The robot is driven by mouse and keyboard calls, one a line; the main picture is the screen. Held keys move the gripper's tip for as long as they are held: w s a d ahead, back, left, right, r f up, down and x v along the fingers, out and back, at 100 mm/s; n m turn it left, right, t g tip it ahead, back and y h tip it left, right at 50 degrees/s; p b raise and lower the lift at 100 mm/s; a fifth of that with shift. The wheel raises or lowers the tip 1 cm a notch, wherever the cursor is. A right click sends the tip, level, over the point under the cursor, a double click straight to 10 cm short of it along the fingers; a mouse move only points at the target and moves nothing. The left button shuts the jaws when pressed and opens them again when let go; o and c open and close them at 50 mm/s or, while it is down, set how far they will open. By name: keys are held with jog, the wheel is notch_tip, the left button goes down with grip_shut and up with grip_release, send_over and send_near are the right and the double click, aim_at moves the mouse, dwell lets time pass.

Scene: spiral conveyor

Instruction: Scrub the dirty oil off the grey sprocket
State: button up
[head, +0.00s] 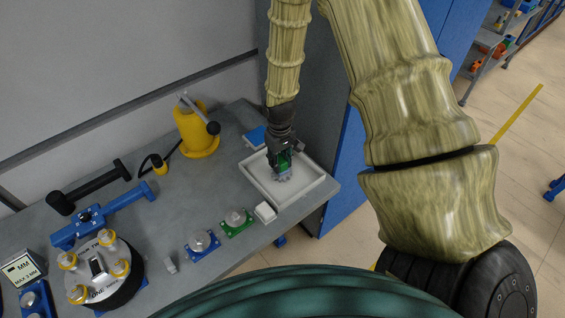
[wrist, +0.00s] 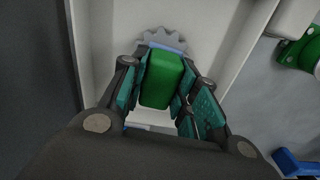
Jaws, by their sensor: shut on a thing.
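The grey sprocket (wrist: 165,38) lies in the white tray (wrist: 240,62), its toothed edge showing beyond the fingers in the wrist view. In the head view the sprocket (head: 283,177) is partly hidden under my gripper (head: 283,162). My gripper (wrist: 160,92) is shut on a green block with a light blue edge (wrist: 162,80), likely a scrubber. The block is over the sprocket's near part and hides it; I cannot tell whether they touch. Any oil on the sprocket is hidden or too small to tell.
The white tray (head: 310,187) sits at the grey bench's right end, near the blue cabinet (head: 345,165). A white block (head: 265,212) is at its front corner. Green (head: 237,223) and blue (head: 203,245) fixtures stand in front-left, and a yellow can (head: 197,135) stands behind-left.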

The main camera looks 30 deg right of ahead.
jog(key=shift+r+p, duration=1.8)
jog(key=shift+r, duration=1.25)
